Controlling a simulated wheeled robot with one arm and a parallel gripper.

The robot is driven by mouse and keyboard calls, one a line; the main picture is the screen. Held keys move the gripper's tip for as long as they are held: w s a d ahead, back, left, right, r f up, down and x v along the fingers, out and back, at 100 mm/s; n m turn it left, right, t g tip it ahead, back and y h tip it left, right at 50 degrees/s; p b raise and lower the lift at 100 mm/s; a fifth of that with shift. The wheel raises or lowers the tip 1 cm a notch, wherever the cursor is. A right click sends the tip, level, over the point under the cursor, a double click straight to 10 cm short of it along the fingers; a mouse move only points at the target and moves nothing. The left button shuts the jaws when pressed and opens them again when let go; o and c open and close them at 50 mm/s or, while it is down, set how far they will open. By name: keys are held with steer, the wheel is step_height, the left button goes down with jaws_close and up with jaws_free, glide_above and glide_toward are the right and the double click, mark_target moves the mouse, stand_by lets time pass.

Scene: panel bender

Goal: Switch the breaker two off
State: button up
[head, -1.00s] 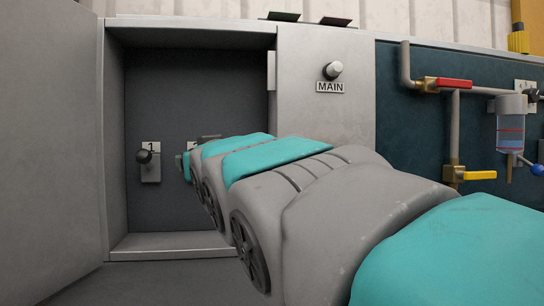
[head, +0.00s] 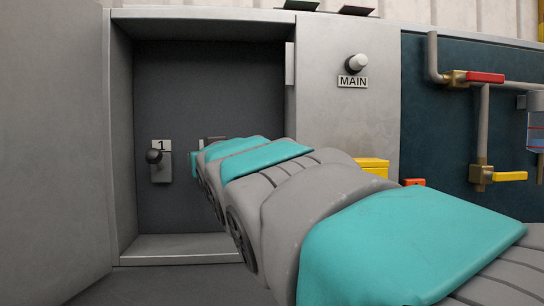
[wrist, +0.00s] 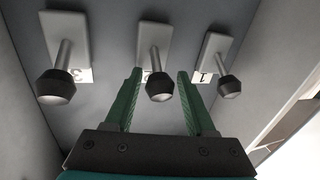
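In the wrist view, which looks inverted, breaker two's lever (wrist: 155,65) has a black knob (wrist: 160,88) and sits on a grey plate with a mostly hidden label. My gripper (wrist: 158,74) is open, with one green finger on either side of this lever and its knob. I see no clear contact. In the head view my arm hides breaker two and most of my gripper.
Breaker 1 (wrist: 225,72) is just right of my fingers in the wrist view, breaker 3 (wrist: 62,75) just left. In the head view breaker 1 (head: 154,157) shows inside the open cabinet (head: 122,130). A MAIN knob (head: 357,63) is on the panel to its right.

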jaws_close()
stand_by(1.1)
